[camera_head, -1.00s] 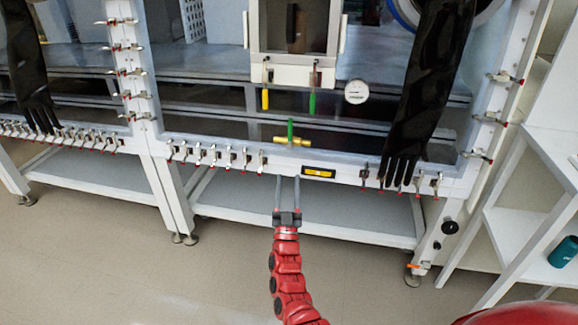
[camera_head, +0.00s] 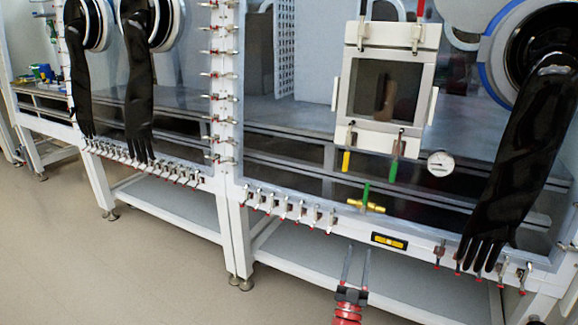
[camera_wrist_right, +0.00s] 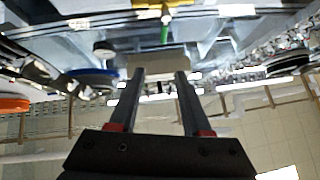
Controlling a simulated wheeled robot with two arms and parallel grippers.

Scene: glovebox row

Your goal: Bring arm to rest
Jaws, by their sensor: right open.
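My right gripper (camera_head: 355,268) is at the lower middle of the head view, with its red arm coming up from the bottom edge. Its two thin grey fingers stand apart and nothing is between them. The right wrist view shows the same open fingers (camera_wrist_right: 158,75) with red pads at their bases. The gripper appears in front of the glovebox's lower front frame, below the brass valve (camera_head: 366,206) with its green handle. I cannot tell the exact gap to the frame. My left gripper is not in view.
The glovebox row has a small hatch (camera_head: 385,90), a round gauge (camera_head: 440,163), and hanging black gloves (camera_head: 520,160). Several clamps (camera_head: 287,207) stick out along the lower rail. A shelf (camera_head: 330,262) lies below. The floor (camera_head: 120,270) at the left is clear.

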